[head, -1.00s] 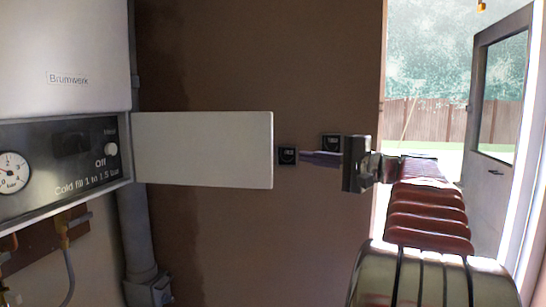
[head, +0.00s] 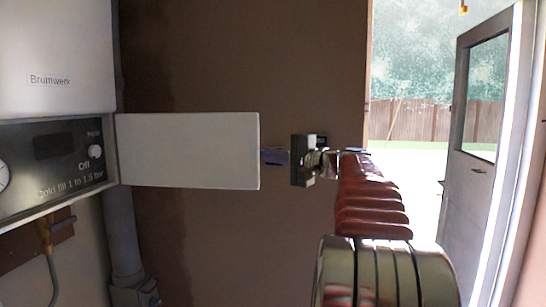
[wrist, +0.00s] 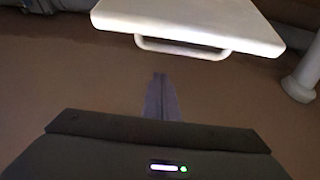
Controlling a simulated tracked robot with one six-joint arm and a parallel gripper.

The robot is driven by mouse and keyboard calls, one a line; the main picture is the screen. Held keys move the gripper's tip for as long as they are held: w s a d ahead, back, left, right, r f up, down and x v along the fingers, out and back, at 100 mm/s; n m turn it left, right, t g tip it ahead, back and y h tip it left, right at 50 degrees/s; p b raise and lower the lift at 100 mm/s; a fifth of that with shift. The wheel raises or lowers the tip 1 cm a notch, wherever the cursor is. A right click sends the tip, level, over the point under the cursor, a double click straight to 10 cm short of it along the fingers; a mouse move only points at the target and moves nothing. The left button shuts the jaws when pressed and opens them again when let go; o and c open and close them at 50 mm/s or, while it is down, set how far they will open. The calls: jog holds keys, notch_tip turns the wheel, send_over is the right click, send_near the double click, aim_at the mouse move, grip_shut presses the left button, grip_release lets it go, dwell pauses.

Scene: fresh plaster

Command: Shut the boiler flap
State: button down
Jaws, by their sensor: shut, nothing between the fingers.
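The boiler flap (head: 188,150) is a pale, flat panel. It stands open, sticking out to the right from the right edge of the boiler's control panel (head: 55,155). In the wrist view the flap (wrist: 190,22) crosses the top, with a bar handle (wrist: 180,48) along its near side. My gripper (head: 268,157) is just right of the flap's free edge in the head view, fingers pointing left. In the wrist view its bluish fingers (wrist: 160,90) are together and empty, below the handle in the picture. I see no clear contact with the flap.
The white boiler body (head: 55,60) is at the upper left, with pipes (head: 125,235) beneath and beside it. A brown wall (head: 220,60) stands behind the flap. A glazed door (head: 480,150) stands open at the right.

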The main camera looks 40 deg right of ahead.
jog(key=shift+s+a, duration=0.45)
jog(key=shift+a, duration=0.3)
jog(key=shift+s+a, duration=0.45)
jog(key=shift+a, duration=0.25)
